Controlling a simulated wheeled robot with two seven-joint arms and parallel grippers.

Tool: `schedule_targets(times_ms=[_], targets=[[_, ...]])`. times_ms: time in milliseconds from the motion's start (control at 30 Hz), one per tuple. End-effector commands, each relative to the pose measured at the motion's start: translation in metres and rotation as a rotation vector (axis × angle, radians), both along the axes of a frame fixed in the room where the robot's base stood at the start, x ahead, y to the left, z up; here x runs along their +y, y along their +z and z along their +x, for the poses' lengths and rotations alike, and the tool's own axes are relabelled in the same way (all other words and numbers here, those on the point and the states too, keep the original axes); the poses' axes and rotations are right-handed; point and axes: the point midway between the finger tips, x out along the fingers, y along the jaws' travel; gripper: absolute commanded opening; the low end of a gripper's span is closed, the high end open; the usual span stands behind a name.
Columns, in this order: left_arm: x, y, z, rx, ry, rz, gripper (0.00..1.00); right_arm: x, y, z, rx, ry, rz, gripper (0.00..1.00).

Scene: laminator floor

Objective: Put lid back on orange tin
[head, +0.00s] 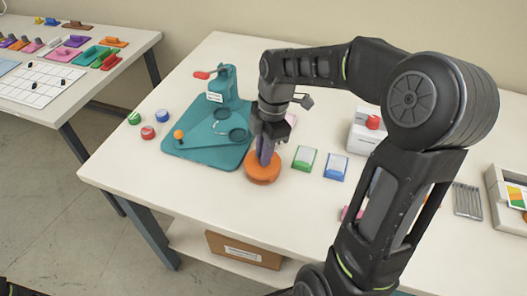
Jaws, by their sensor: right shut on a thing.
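The orange tin (262,178) is a low round shape on the white table, just in front of the teal fixture's right corner. My right gripper (264,158) comes down over it from above, fingers pointing down. Its fingers are shut at the top of the orange shape, on what looks like the orange lid. The fingers hide part of the lid, and I cannot tell whether it rests fully on the tin or sits slightly above it. My left gripper is not in view.
A teal fixture (190,149) with a red-handled lever stands left of the tin. Several small round tins (148,132) sit at left. The table's front edge is near and mostly clear.

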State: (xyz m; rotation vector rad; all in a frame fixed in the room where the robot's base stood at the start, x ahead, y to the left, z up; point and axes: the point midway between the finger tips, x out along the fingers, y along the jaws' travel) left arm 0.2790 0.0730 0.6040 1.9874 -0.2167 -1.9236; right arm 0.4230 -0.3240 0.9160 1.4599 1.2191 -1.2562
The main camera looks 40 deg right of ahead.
Motion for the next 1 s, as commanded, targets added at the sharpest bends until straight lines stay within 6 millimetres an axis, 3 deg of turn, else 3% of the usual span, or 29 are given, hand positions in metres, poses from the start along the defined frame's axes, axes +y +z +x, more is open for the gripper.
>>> schedule_targets(times_ms=[300, 333, 400, 600, 800, 1000], targets=[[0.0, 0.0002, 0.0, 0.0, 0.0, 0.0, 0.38, 0.0002, -0.0001, 0.0, 0.0, 0.0, 0.0, 0.0], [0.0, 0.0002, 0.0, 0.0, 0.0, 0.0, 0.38, 0.0002, -0.0001, 0.0, 0.0, 0.001, 0.0, 0.18], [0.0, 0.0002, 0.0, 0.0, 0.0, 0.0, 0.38, 0.0002, -0.0001, 0.0, 0.0, 0.0, 0.0, 0.24], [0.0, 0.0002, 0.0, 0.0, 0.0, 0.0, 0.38, 0.0002, -0.0001, 0.0001, 0.0, 0.0, 0.0, 0.4], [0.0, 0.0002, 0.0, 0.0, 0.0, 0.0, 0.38, 0.0002, -0.0001, 0.0001, 0.0, 0.001, 0.0, 0.42], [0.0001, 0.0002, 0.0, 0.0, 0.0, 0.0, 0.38, 0.0002, -0.0001, 0.0, 0.0, 0.001, 0.0, 0.58]])
